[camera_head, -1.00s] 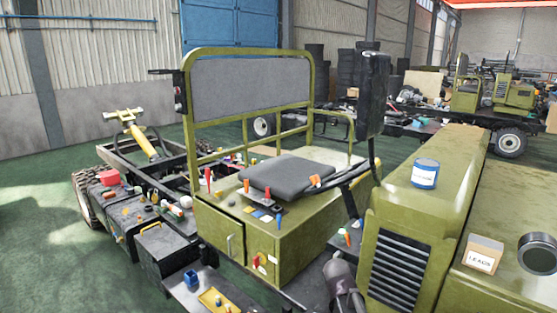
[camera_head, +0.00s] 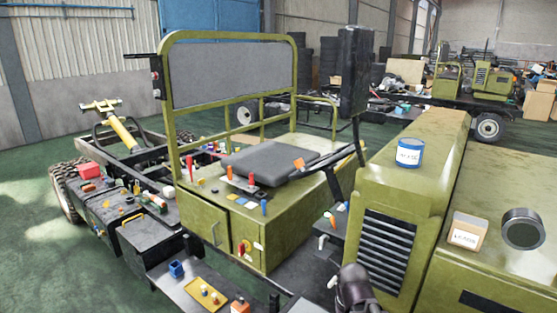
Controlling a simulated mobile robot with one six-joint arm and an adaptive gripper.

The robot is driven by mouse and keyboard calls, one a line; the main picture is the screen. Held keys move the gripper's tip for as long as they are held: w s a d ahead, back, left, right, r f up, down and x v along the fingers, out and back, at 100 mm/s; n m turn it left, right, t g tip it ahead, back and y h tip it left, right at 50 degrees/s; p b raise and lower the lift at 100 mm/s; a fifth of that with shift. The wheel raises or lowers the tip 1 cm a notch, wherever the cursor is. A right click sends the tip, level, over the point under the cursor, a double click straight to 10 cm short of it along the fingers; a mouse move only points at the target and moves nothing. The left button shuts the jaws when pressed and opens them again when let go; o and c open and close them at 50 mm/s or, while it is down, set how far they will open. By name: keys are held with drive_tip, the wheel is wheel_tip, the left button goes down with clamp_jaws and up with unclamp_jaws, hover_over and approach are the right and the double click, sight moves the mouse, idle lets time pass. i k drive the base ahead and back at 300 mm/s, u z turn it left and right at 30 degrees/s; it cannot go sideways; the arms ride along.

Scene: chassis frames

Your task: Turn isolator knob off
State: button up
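A small red knob (camera_head: 241,248) sits on a yellow plate on the front face of the green seat box (camera_head: 205,221). It looks like the isolator knob, but it is too small to tell which way it points. A dark rounded part that appears to be my arm shows at the bottom, right of the knob and apart from it. No gripper fingers can be made out.
A black step (camera_head: 208,285) with a blue block (camera_head: 176,268) and a yellow plate (camera_head: 206,292) juts out below the box. The green hood (camera_head: 405,190) with its dark grille stands to the right. Green floor (camera_head: 80,270) is clear at left.

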sight(242, 247)
drive_tip(key=k, duration=0.65)
drive_tip(key=u, duration=0.45)
drive_tip(key=i, duration=1.4)
drive_tip(key=z, duration=0.4)
